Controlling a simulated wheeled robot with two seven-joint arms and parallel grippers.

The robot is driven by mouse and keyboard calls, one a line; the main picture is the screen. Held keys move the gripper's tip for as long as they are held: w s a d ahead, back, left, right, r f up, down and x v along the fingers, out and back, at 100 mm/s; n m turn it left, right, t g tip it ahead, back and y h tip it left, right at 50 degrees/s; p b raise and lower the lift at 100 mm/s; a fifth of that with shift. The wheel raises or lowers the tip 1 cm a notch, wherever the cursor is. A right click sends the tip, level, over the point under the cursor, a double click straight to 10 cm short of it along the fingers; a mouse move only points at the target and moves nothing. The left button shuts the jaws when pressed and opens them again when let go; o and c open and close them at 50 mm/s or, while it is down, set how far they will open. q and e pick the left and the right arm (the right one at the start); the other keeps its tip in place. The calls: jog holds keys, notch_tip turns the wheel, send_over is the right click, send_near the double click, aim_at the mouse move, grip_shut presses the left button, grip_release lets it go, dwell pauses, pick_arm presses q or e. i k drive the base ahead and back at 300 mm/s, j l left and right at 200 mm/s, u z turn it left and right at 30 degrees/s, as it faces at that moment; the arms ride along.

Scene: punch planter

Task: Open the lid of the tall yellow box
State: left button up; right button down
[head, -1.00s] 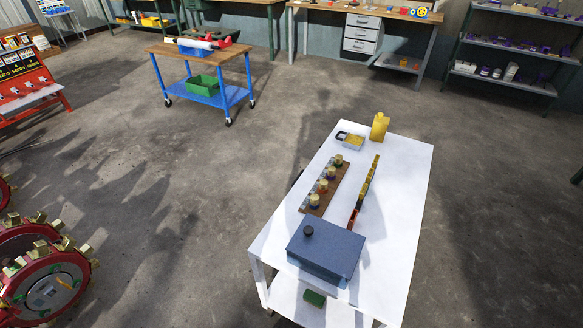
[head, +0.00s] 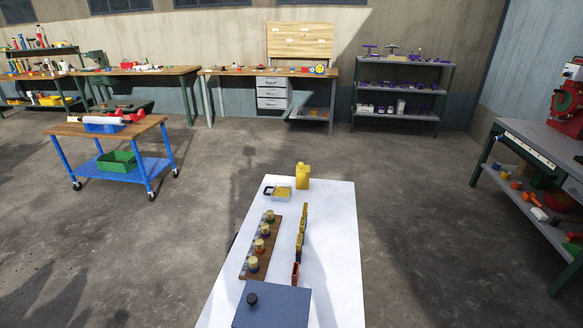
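A tall yellow container (head: 303,177) with a narrower top stands upright at the far end of the white table (head: 340,245). It is the only tall yellow thing I make out near me; I cannot tell whether its top is a hinged lid, and it looks closed. Neither of my grippers shows in the head view.
A blue cart (head: 118,168) stands left; a bench (head: 530,160) stands right. Floor between is clear.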

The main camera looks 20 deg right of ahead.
aim_at(301, 168)
jog(key=i+j, duration=0.25)
jog(key=j, duration=0.25)
jog(key=i+j+u, duration=0.1)
jog(key=i+j, duration=0.15)
jog(key=j, duration=0.2)
jog(key=i+j+u, duration=0.1)
jog(key=i+j, duration=0.15)
jog(key=j, duration=0.25)
jog(key=i+j, duration=0.3)
jog(key=i+j+z, duration=0.2)
jog(key=i, duration=0.3)
jog(key=i+j+z, duration=0.2)
jog(key=i, duration=0.3)
jog(key=i+j+z, duration=0.25)
jog(key=i, duration=0.2)
jog(key=i+z, duration=0.3)
jog(key=z, duration=0.15)
jog(key=i+z, duration=0.3)
jog(key=z, duration=0.15)
jog(key=i+j+z, duration=0.2)
jog(key=z, duration=0.25)
jog(key=i+j+z, duration=0.55)
jog(key=z, duration=0.3)
jog(key=k+j, duration=0.05)
